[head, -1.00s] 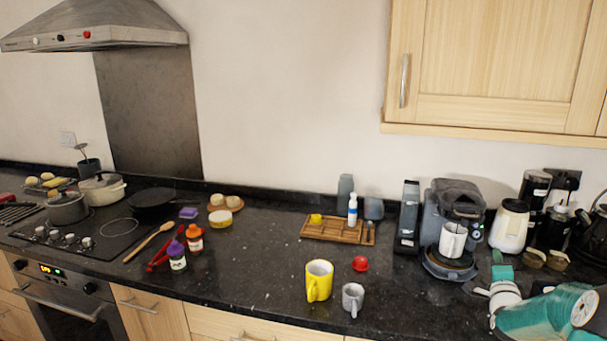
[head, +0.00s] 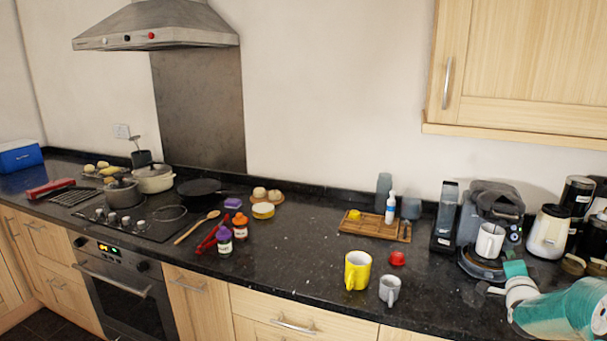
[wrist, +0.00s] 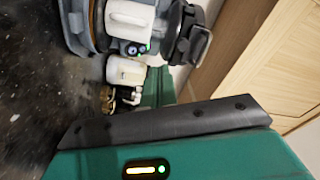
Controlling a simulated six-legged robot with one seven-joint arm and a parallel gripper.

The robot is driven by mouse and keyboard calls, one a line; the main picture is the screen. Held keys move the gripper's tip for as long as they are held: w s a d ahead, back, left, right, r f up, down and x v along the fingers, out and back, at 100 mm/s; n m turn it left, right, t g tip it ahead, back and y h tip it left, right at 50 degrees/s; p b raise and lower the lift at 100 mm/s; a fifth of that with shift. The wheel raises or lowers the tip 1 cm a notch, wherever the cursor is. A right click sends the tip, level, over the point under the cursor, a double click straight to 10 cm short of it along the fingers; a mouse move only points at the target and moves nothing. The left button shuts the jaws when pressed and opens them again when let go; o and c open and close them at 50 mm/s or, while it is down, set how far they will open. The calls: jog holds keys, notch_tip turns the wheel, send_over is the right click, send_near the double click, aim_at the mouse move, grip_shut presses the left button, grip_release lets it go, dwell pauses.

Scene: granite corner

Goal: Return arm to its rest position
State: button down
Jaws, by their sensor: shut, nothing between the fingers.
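My arm (head: 562,314), teal with a white joint, reaches in at the lower right of the head view, over the right end of the dark counter. I cannot make out my gripper's fingers there. The wrist view is turned sideways. Nothing held is visible.
The coffee machine (head: 487,245) with a white mug (head: 490,241) stands behind my arm, beside a cream appliance (head: 548,231). A yellow mug (head: 357,270), grey mug (head: 389,290) and red item (head: 397,258) stand left of it. The wall cupboard (head: 520,70) hangs above.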

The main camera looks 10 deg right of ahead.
jog(key=a+r+n+g+y, duration=0.25)
jog(key=a+n, duration=0.25)
jog(key=a, duration=1)
jog(key=a+r+n+g+y, duration=0.25)
jog(key=a+r+n, duration=0.2)
jog(key=a, duration=0.95)
jog(key=s+a+f+n+g+y, duration=0.1)
jog(key=s+a+n, duration=0.4)
jog(key=s+a, duration=0.6)
jog(key=s+a+f+n+g+y, duration=0.2)
jog(key=s+a+n+g+y, duration=0.1)
jog(key=s+a, duration=0.7)
jog(key=s+n+y, duration=0.1)
jog(key=s+n, duration=0.1)
jog(key=s, duration=0.1)
jog(key=shift+a+g, duration=0.35)
jog(key=shift+g, duration=0.05)
jog(key=shift+s+d, duration=0.1)
jog(key=shift+d, duration=0.1)
